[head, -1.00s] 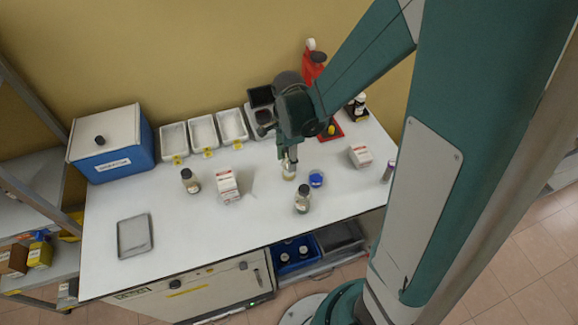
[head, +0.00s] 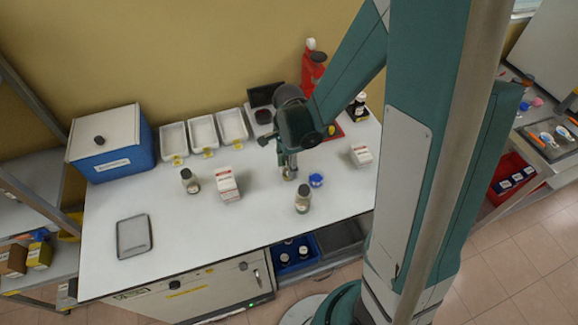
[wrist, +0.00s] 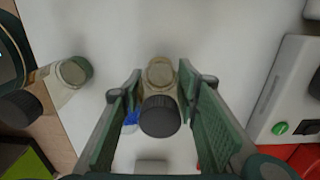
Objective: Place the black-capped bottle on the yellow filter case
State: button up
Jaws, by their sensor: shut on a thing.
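My gripper (head: 289,172) is upright over the white bench. It is shut on a small bottle (head: 288,178). In the wrist view the fingers (wrist: 160,98) stand either side of this bottle's dark cap (wrist: 160,116), and its tan base (wrist: 159,72) shows beyond. I cannot tell whether it touches the bench. Another black-capped bottle (head: 302,200) stands just in front, and shows at the left of the wrist view (wrist: 62,80). A further one (head: 190,181) stands to the left. A yellow box (head: 38,255) sits on the left shelf; I cannot tell if it is the filter case.
A blue dish (head: 316,180) is right beside my gripper. White cartons (head: 227,185) (head: 361,154) stand either side. White trays (head: 203,133) and a blue box (head: 112,150) line the back. A grey tray (head: 134,237) lies front left. The bench between is largely clear.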

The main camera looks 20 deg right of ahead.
jog(key=shift+f, duration=0.15)
jog(key=o, duration=0.9)
jog(key=shift+r, duration=0.2)
jog(key=shift+r+p, duration=0.55)
jog(key=shift+r, duration=5.4)
jog(key=shift+r, duration=0.1)
